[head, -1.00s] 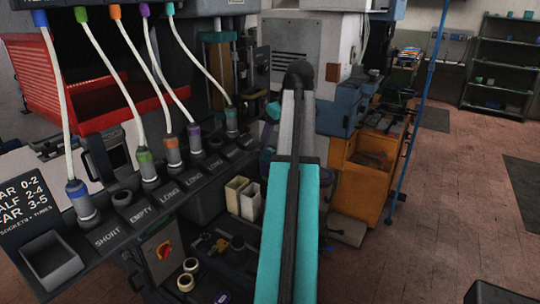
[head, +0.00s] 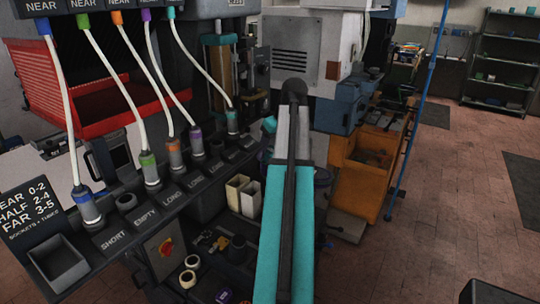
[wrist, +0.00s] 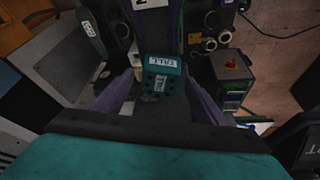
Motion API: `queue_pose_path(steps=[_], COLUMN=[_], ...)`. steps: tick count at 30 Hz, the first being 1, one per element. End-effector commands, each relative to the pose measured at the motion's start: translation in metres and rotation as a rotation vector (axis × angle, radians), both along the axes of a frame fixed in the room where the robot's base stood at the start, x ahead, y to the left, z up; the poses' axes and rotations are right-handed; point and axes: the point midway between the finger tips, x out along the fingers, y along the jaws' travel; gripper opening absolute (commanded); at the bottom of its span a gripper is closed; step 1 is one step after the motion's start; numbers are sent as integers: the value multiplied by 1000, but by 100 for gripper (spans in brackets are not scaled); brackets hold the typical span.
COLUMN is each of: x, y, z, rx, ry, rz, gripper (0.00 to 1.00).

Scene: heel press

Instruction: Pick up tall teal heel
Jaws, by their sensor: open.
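In the wrist view a teal block (wrist: 163,66) with a white label that seems to read "TALL" lies ahead, near the middle of the picture. It looks like the tall teal heel. My gripper (wrist: 160,88) has two purple fingers, spread apart, one to the left and one to the right of the block's lower part. I cannot tell how deep the block sits between them, and no contact shows. In the head view my teal arm reaches forward, and I cannot make out the gripper or the heel there.
A dark bench (head: 135,219) with labelled sockets and several coloured tubes runs along the left. A red rotary switch (head: 166,247) is on its front. Cream bins (head: 237,190) stand below. An orange cabinet (head: 358,180) is beyond my arm. The floor (head: 450,200) at right is mostly open.

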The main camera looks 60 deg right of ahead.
Motion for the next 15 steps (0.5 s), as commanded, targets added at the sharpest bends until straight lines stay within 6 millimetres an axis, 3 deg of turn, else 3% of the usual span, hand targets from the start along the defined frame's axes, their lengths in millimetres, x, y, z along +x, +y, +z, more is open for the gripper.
queue_pose_path(steps=[8, 15], x=[0, 0], y=[0, 0], z=[0, 0], rx=[0, 0], ry=[0, 0], rz=[-1, -1], gripper=[66, 28])
